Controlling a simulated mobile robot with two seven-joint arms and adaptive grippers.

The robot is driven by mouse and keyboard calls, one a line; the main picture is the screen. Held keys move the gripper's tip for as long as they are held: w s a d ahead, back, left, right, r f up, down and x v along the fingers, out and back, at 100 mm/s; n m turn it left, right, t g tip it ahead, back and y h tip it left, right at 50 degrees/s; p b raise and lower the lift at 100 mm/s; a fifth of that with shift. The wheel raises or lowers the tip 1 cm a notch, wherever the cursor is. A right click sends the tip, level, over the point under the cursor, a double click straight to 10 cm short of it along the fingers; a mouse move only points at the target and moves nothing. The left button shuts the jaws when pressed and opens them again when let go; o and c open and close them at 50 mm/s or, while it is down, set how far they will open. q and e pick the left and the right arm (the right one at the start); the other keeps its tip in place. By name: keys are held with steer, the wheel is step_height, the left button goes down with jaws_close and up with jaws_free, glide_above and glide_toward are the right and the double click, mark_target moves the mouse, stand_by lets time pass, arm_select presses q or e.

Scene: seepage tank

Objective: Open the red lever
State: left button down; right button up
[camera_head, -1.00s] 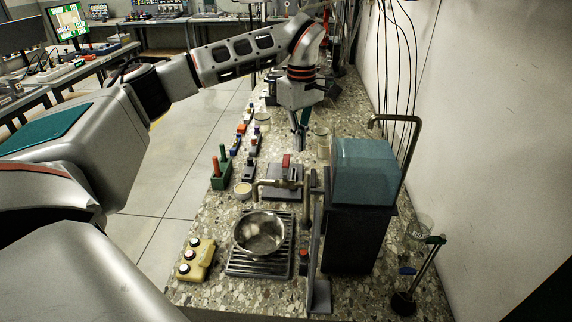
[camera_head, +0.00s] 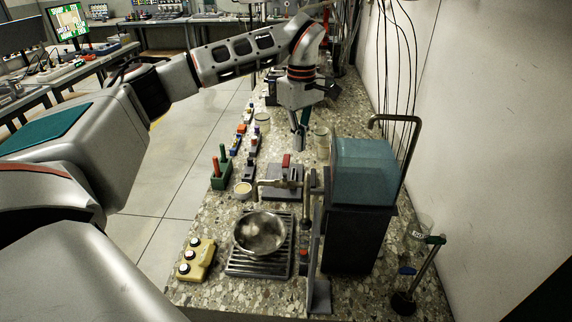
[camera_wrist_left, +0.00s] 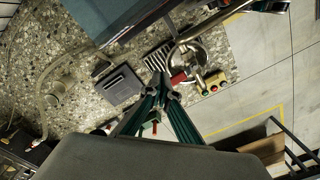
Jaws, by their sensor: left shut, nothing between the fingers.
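The red lever (camera_head: 286,160) stands up on the valve above a grey block, behind the tap (camera_head: 270,184) in the head view. In the left wrist view a red part, apparently this lever (camera_wrist_left: 178,78), shows just right of the fingertips. My left gripper (camera_head: 301,147) points down above the bench, just beyond the lever in the head view. Its fingers (camera_wrist_left: 160,82) are together and empty in the left wrist view. I cannot tell whether they touch the lever. My right gripper is in neither view.
A metal bowl (camera_head: 260,232) sits on a slatted rack under the tap. The teal tank (camera_head: 364,172) stands to the right on a dark stand. A yellow button box (camera_head: 196,260) lies front left. Green holder (camera_head: 221,176) and small items line the left edge.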

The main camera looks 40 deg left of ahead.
mark_target(288, 158)
arm_select(q)
steer(key=shift+f, duration=0.15)
stand_by(0.3)
steer(key=shift+a+f, duration=0.1)
steer(key=shift+f, duration=1.85)
steer(key=shift+s+a, duration=0.1)
steer(key=shift+a, duration=0.05)
steer(key=shift+s+a, duration=0.25)
steer(key=shift+a, duration=0.25)
steer(key=shift+s+a, duration=0.25)
steer(key=shift+a, duration=0.35)
steer(key=shift+s+a, duration=0.6)
steer(key=shift+a, duration=0.05)
steer(key=shift+s+a, duration=0.1)
